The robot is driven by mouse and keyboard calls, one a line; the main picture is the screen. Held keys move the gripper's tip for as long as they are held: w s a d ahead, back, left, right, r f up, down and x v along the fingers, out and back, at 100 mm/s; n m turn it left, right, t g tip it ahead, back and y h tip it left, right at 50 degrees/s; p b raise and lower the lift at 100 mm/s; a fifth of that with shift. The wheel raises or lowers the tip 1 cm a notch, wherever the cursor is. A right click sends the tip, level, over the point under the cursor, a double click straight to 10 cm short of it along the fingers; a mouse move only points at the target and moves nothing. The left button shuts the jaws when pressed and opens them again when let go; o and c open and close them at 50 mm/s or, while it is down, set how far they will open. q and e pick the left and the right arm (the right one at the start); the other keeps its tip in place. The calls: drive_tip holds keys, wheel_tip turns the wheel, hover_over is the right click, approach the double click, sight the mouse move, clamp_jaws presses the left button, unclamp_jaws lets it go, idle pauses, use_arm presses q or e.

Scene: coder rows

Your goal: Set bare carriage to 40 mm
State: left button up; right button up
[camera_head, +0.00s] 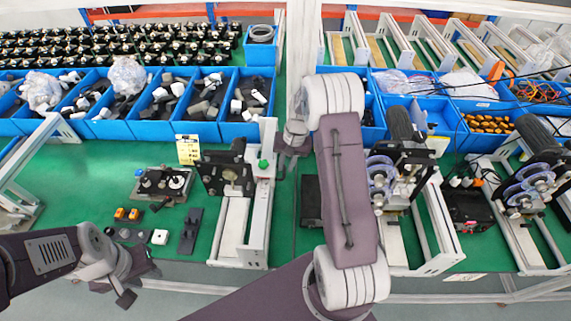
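A black carriage (228,176) without a motor or wheel sits on a white frame (231,232) in the middle of the green bench; I take it to be the bare carriage. A pale upright bar with a green knob (263,164) stands along its right side. No readable scale shows. My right gripper (284,160) hangs just right of this bar, apart from the carriage; its fingers are too small and overlapped to read. My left gripper (132,283) is at the lower left, over the bench's front edge and away from the carriage; its finger gap is unclear.
Small black fixtures (163,184), orange buttons and a dark plate (190,231) lie left of the frame. Blue bins (203,131) line the back. Motor-fitted frames (398,170) stand to the right, partly behind my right arm. A yellow card (188,149) stands behind the carriage.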

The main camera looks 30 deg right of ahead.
drive_tip(key=shift+a+f, duration=0.2)
drive_tip(key=shift+f, duration=0.55)
drive_tip(key=shift+c, duration=0.3)
clamp_jaws()
idle(0.6)
